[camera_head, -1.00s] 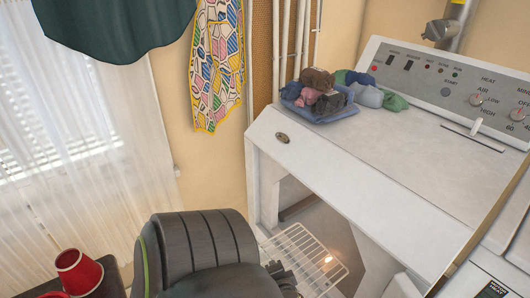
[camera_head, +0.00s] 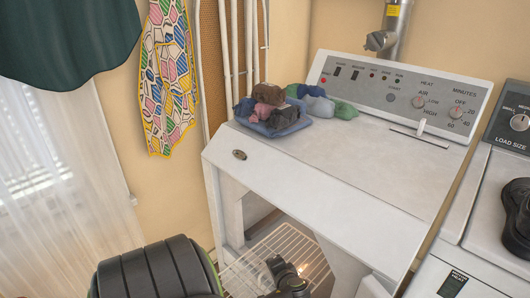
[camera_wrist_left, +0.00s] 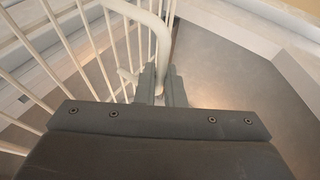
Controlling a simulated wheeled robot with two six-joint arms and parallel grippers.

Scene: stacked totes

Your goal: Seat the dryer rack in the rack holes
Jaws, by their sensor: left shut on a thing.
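My left gripper (camera_head: 277,263) is shut on the rack. In the left wrist view its two fingers (camera_wrist_left: 162,85) pinch a white rod of the rack (camera_wrist_left: 75,45), whose bars fill the left of that view. I cannot make out the rack holes, nor whether any rack foot is in one.
A bundle of folded and rolled clothes (camera_head: 272,114) lies on the dryer's top left. A second white machine (camera_head: 480,200) stands close on the right. A patterned cloth (camera_head: 168,85) and a dark green cloth (camera_head: 65,40) hang at the left. The dryer's opening edges surround the rack.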

